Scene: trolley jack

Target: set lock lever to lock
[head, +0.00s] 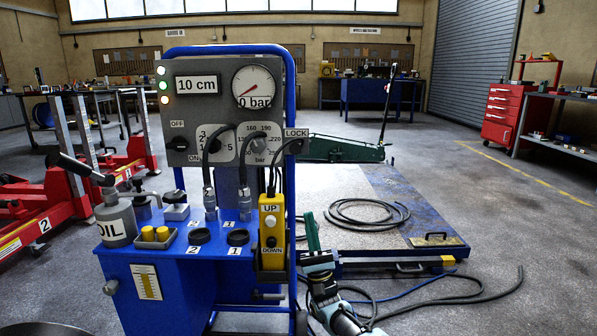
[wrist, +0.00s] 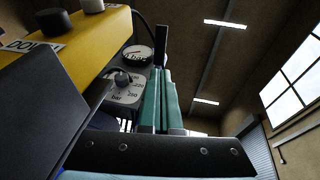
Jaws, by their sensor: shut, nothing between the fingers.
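A white LOCK label (head: 296,133) sits at the right edge of the grey control panel (head: 184,149). Dark curved parts lie just below the label, and I cannot clearly tell the lock lever from the cables there. My gripper (head: 311,224) is low in the head view, right of the yellow UP/DOWN pendant and well below the label. Its teal fingers point upward, close together and empty. In the wrist view the fingers (wrist: 159,75) rise beside the panel's pressure knob (wrist: 123,78). The LOCK label and lever do not show there.
The yellow pendant (head: 272,226) hangs on the blue trolley (head: 185,290), close to my gripper; it looms at upper left in the wrist view (wrist: 75,45). Hoses (head: 440,300) lie on the floor at right. A low platform (head: 400,200) with a coiled hose stands behind.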

